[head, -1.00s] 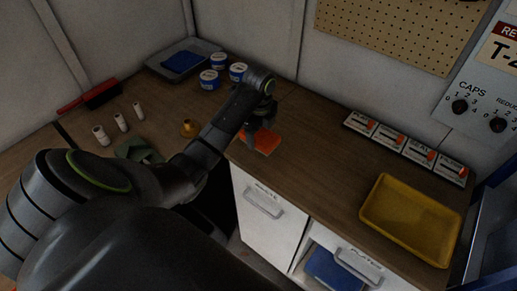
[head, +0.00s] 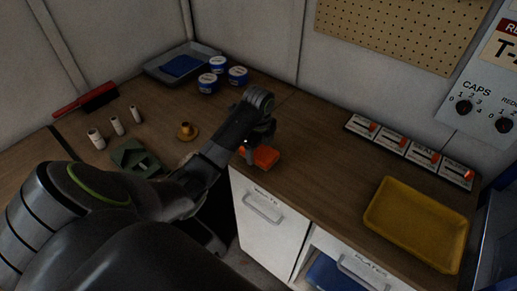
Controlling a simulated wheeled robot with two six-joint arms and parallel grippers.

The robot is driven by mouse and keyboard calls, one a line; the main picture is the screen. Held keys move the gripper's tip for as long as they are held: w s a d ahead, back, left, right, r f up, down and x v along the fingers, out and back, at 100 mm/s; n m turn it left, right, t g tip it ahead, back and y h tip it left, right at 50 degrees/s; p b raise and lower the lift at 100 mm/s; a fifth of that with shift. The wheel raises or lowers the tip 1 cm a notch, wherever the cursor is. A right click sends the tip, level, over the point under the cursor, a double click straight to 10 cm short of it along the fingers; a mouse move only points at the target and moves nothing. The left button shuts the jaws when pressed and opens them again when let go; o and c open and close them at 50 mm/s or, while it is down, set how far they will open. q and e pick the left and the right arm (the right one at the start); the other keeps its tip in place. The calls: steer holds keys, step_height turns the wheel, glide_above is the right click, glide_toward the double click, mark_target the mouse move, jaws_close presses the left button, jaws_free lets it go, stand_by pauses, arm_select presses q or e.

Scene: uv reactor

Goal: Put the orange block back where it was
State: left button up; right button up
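The orange block (head: 266,157) is at the front edge of the wooden counter, above the white drawer front, in the head view. My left gripper (head: 249,153) is over the block, pointing down. A dark finger crosses the block's left part, and a sliver of orange shows on its other side. The gripper appears shut on the block; the far finger is hidden. I cannot tell whether the block touches the counter. My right gripper is not in view.
Blue-and-white cans (head: 208,83) and a grey tray (head: 152,70) stand at the back left. A brass piece (head: 187,132), a green part (head: 134,158) and white cylinders (head: 117,126) are left of my arm. A yellow tray (head: 377,212) is at right. The counter between block and tray is clear.

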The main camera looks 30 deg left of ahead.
mark_target(259, 149)
arm_select(q)
steer(key=o, duration=0.3)
steer(key=shift+o, duration=0.2)
steer(key=shift+r, duration=0.45)
step_height(259, 149, up, 2)
steer(key=shift+w+r+p, duration=0.1)
steer(key=shift+r+p, duration=0.05)
steer(key=shift+p, duration=0.2)
step_height(259, 149, up, 9)
steer(key=p, duration=0.8)
steer(key=shift+p, duration=0.4)
